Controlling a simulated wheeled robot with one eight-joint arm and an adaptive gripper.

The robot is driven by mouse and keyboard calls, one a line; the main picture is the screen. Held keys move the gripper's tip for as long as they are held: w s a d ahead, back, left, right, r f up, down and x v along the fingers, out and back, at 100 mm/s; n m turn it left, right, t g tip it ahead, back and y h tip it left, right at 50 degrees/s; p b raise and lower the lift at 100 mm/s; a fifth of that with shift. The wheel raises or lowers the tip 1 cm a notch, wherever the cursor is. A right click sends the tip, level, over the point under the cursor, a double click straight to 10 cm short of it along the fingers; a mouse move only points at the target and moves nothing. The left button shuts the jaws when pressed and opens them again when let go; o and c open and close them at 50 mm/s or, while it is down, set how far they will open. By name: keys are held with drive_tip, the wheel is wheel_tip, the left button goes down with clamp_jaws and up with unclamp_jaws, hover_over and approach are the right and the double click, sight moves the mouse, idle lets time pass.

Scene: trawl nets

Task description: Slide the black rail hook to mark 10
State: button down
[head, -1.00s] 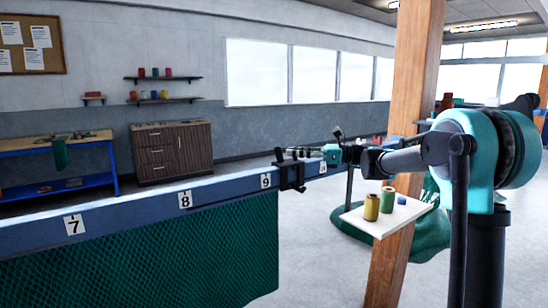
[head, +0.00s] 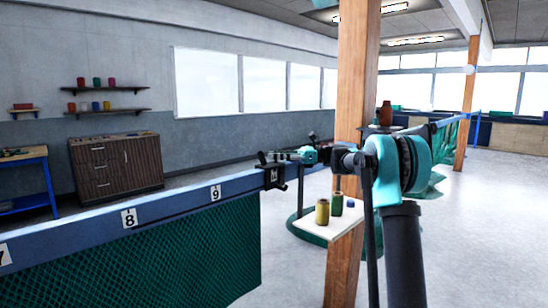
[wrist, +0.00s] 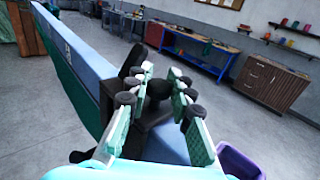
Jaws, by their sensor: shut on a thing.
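The black rail hook (head: 272,171) hangs over the blue rail (head: 172,207), to the right of mark 9 (head: 215,193). A white number plate (head: 274,175) shows partly behind the hook; its number is covered. My gripper (head: 288,156) is at the hook's top from the right. The hook's black body (wrist: 120,88) sits across the rail (wrist: 78,62) there.
A green net (head: 150,255) hangs below the rail. A wooden post (head: 352,110) with a small white shelf (head: 325,228) holding thread spools stands close by my arm. A purple bin (wrist: 240,160) is at the wrist view's lower right. A brown cabinet (head: 117,165) stands at the wall.

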drive_tip(key=shift+w+d, duration=0.15)
drive_tip(key=shift+w, duration=0.05)
drive_tip(key=c, duration=1.5)
unclamp_jaws()
drive_tip(key=shift+d, duration=0.15)
drive_tip(key=shift+o, duration=1)
drive_tip(key=d, duration=1.1)
drive_tip(key=shift+w+d, duration=0.4)
drive_tip(key=shift+w, duration=0.05)
